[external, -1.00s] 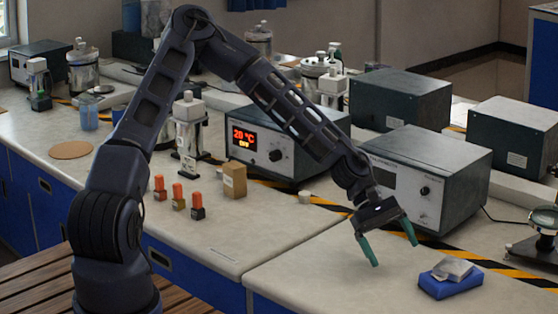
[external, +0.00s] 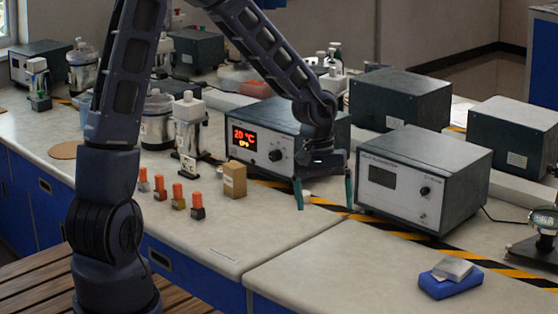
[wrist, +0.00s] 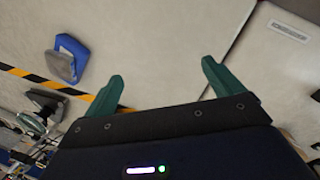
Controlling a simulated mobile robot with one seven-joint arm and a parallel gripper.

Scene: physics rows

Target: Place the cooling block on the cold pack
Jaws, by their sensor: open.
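The cooling block (external: 453,269), a flat silver-grey slab, lies on the blue cold pack (external: 450,288) at the right front of the bench. In the wrist view the grey block (wrist: 60,65) rests on the blue pack (wrist: 75,43) at the upper left. My gripper (external: 324,203) points down, open, near the front of the heater box with the red display. It is well to the left of the pack and apart from it. In the wrist view nothing is between the green fingers (wrist: 162,72).
Heater box (external: 263,152) and a grey instrument box (external: 425,180) stand close behind my gripper. Several orange-capped vials (external: 178,197) and a brown carton (external: 235,180) are to its left. A magnifier stand (external: 540,235) is at the right edge. The front bench is mostly clear.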

